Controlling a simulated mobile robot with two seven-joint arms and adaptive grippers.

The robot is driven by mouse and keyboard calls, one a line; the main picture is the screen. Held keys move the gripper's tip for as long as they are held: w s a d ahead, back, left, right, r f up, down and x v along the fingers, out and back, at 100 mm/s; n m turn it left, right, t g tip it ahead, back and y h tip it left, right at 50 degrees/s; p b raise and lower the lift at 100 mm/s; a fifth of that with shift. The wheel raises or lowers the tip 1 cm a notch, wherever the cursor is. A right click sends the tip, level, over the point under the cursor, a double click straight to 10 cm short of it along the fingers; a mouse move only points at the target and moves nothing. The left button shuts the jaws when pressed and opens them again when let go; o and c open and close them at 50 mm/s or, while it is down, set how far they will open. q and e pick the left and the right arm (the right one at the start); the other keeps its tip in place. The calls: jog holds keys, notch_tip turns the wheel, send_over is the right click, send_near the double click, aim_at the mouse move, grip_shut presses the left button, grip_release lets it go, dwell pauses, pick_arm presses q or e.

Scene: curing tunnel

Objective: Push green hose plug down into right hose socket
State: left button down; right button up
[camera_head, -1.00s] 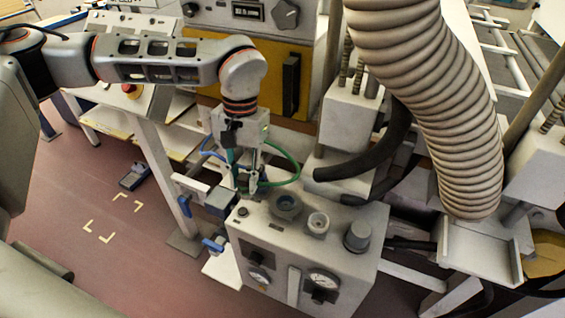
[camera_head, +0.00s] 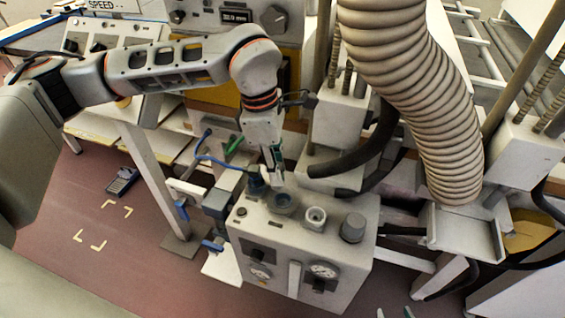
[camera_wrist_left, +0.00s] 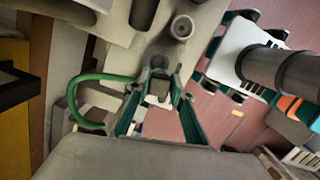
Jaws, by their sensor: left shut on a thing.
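My left gripper (camera_head: 272,172) is low over the back of the grey box, close to the dark ring-shaped socket (camera_head: 285,203). In the left wrist view its two teal-edged fingers (camera_wrist_left: 160,98) are shut on a small grey piece, the green hose plug (camera_wrist_left: 158,86). The green hose (camera_wrist_left: 88,78) loops from it to the left, and part shows behind the arm in the head view (camera_head: 235,146). The fingers hide much of the plug; I cannot tell if it touches a socket. My right gripper (camera_head: 395,313) shows only two separated tips at the bottom edge.
The grey box (camera_head: 250,225) also carries a pale ring socket (camera_head: 315,218), a dark round knob (camera_head: 353,228) and a blue hose plug (camera_head: 256,182) at the left. A thick ribbed duct (camera_head: 415,100) hangs at the right. A black hose (camera_head: 355,158) runs behind the box.

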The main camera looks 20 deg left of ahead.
pick_arm(q)
jog(key=n, duration=0.1)
jog(key=d+n, duration=0.1)
jog(key=shift+w+r+n, duration=0.1)
jog(key=shift+r+n, duration=0.2)
jog(key=shift+r, duration=0.05)
jog(key=shift+d+n, duration=0.15)
jog(key=shift+n, duration=0.45)
jog(key=b, duration=0.3)
send_over(283, 203)
jog(key=shift+f, duration=3.4)
jog(key=shift+f+b, duration=0.35)
jog(key=c, duration=1.7)
grip_release()
